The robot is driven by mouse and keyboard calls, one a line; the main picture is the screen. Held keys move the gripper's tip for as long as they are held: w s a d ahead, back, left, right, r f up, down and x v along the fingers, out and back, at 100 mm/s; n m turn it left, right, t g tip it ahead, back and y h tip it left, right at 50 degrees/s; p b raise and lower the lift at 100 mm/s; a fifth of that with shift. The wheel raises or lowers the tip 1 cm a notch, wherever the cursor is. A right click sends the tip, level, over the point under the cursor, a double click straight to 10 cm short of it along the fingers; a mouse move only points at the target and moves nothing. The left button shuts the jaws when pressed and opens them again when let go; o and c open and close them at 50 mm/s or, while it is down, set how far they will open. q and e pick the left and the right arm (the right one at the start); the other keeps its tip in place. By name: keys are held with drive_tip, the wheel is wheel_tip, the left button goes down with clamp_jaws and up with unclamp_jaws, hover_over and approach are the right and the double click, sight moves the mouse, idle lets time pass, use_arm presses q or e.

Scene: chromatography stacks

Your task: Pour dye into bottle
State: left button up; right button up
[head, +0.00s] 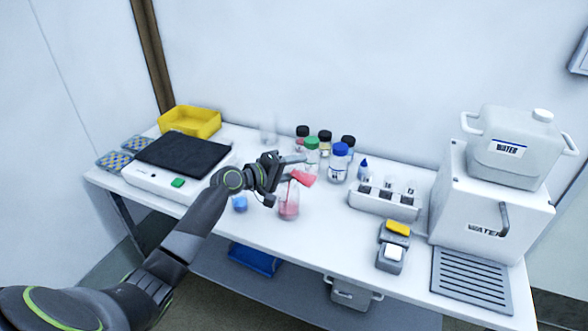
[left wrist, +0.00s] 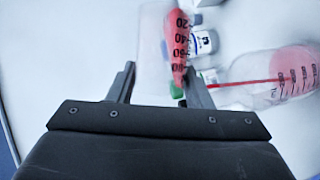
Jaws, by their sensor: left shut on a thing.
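My left gripper (head: 284,172) is shut on a clear graduated beaker (head: 303,178) with red dye in it, tipped over above the table. In the left wrist view the beaker (left wrist: 152,50) sits between the fingers, with the red dye gathered along its right side by the printed scale. A clear bottle (head: 289,208) stands open on the table just below, with red liquid inside. In the left wrist view a thin red stream runs from the beaker's side into the bottle (left wrist: 270,93). A blue cap (head: 240,204) lies left of the bottle. My right gripper is not in view.
Several capped bottles, one with a blue cap (head: 339,163), stand behind the beaker. A white rack (head: 384,205) and a small device (head: 391,258) are to the right, before the water dispenser (head: 490,205). A black-topped plate (head: 182,155) and yellow tray (head: 190,122) are left.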

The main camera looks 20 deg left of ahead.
use_arm(q)
drive_tip(key=shift+a+n, duration=0.15)
drive_tip(key=shift+n, duration=0.15)
drive_tip(key=shift+b, duration=0.3)
drive_tip(key=shift+a+f+n+h+b, duration=0.15)
drive_tip(key=shift+n+h+b, duration=0.35)
drive_tip(key=shift+a+f+n+t+b, duration=0.1)
drive_tip(key=shift+n+t+b, duration=0.2)
drive_tip(key=shift+b, duration=0.1)
drive_tip(key=shift+w, duration=0.1)
